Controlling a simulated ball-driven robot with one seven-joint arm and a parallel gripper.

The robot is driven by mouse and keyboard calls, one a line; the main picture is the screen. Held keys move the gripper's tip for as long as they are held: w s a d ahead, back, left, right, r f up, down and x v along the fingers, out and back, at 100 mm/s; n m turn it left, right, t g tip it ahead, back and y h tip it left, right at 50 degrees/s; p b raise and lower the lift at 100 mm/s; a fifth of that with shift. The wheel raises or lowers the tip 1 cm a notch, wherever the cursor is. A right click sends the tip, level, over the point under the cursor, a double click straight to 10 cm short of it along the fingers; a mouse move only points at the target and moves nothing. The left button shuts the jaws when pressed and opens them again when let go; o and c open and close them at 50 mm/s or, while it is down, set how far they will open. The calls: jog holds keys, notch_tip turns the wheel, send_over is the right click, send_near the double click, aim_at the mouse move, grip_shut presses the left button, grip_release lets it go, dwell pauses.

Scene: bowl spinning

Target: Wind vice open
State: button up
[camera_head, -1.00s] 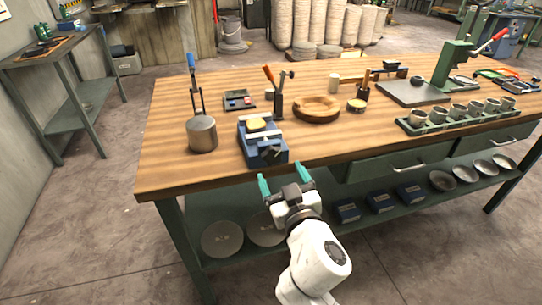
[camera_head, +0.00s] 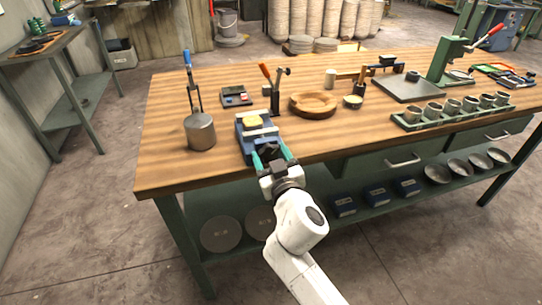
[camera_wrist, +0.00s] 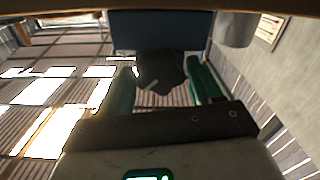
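The blue vice (camera_head: 243,141) sits on the bench near its front edge, with a pale yellow block (camera_head: 253,121) at its jaws. In the wrist view the blue front of the vice (camera_wrist: 160,30) fills the top middle. A dark knob-like part (camera_wrist: 160,70), seemingly the vice's handle, shows below it. My gripper (camera_head: 272,156) is at the front of the vice, at the bench edge. Its two green fingers, in the wrist view (camera_wrist: 163,88), stand apart on either side of the dark part. Gaps show between the fingers and that part; contact cannot be seen.
The wooden bench top (camera_head: 165,165) holds a grey cylinder tool with blue handle (camera_head: 200,132) left of the vice and a wooden ring (camera_head: 313,105) to its right. A rack of cups (camera_head: 450,115) stands further right. The bench front is below my gripper.

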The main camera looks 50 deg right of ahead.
jog(key=c, duration=0.7)
jog(key=n, duration=0.4)
jog(key=shift+a+n, duration=0.1)
jog(key=shift+n, duration=2.1)
jog(key=shift+f, duration=0.1)
jog(key=o, duration=1.1)
